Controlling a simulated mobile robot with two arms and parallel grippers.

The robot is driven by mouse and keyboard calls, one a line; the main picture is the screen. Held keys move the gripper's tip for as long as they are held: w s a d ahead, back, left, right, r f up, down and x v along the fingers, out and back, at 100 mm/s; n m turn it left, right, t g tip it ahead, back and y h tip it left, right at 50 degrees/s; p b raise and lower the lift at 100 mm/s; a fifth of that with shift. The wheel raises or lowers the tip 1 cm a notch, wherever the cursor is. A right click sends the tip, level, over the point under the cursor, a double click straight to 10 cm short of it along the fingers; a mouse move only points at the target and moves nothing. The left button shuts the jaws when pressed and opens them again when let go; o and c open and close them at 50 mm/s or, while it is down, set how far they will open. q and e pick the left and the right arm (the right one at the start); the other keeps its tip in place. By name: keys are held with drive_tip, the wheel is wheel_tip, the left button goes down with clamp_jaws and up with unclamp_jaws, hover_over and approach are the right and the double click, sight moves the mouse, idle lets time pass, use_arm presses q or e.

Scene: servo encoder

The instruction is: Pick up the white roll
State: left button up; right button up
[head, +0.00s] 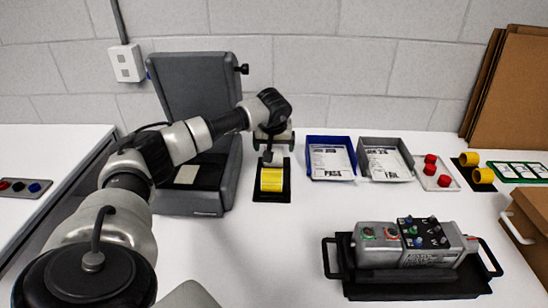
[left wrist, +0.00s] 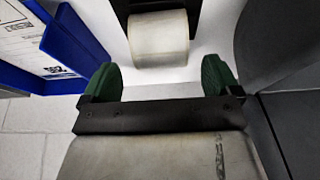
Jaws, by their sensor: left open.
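The white roll (left wrist: 158,38) lies at the top middle of the left wrist view, ahead of my left gripper (left wrist: 161,76). The gripper's green-padded fingers are open and apart, with a gap to the roll and nothing between them. In the head view my left gripper (head: 273,144) hangs at the back of the table. A small pale shape (head: 271,158) below it seems to be the white roll, partly hidden. A yellow roll (head: 271,180) sits just in front on a black holder (head: 271,197). My right gripper is not in view.
A grey machine (head: 196,85) stands close on the left. A blue tray (head: 331,176) and a grey tray (head: 390,175) are to the right, beside red knobs (head: 432,168). A control unit (head: 408,245) sits at front right. The front middle is clear.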

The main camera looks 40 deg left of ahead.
sight(274, 149)
use_arm(q)
drive_tip(key=p+x, duration=0.1)
drive_tip(key=x, duration=0.4)
drive_tip(key=shift+f, duration=0.25)
drive_tip(key=c, duration=1)
drive_tip(key=shift+c, duration=0.2)
drive_tip(key=shift+r, duration=0.15)
